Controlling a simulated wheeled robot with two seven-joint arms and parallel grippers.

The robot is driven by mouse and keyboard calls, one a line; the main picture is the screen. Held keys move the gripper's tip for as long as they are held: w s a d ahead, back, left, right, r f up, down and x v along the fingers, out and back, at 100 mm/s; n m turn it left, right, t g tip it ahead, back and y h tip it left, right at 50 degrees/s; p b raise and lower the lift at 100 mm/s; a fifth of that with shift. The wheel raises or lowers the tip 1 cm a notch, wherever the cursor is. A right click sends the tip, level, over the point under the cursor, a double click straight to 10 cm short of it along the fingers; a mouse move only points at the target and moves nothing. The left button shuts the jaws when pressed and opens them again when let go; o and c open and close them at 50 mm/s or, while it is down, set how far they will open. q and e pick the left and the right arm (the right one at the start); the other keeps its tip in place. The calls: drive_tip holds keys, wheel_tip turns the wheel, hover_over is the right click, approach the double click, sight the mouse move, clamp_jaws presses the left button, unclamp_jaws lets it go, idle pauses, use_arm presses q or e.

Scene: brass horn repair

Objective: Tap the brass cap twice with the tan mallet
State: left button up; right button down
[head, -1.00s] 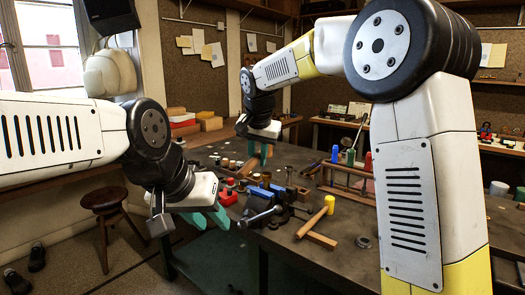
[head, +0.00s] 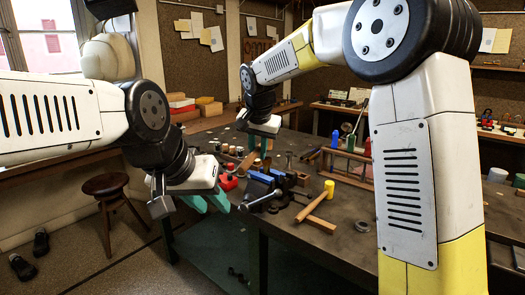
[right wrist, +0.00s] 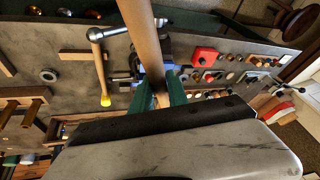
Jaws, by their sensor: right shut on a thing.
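My right gripper (head: 266,146) is above the far side of the workbench in the head view. In the right wrist view its teal fingers (right wrist: 161,95) are shut on a long tan wooden piece (right wrist: 146,45), which I take for the tan mallet; its head is not clear. The wood crosses the picture in front of the blue-jawed vise (right wrist: 153,72). The vise also shows in the head view (head: 262,180). I cannot pick out the brass cap for certain. My left gripper (head: 207,203) looks open and empty, short of the bench's left edge.
A yellow-headed hammer (head: 329,187) lies near the vise, by a wooden block (head: 318,224). Red blocks (head: 228,183) and small parts sit left of the vise. A wooden rack (head: 347,176) with tools stands to its right.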

idle(0.3)
drive_tip(key=shift+f, duration=0.4)
idle(0.7)
idle(0.4)
drive_tip(key=shift+w+r, duration=0.1)
drive_tip(key=shift+r, duration=0.35)
idle(0.6)
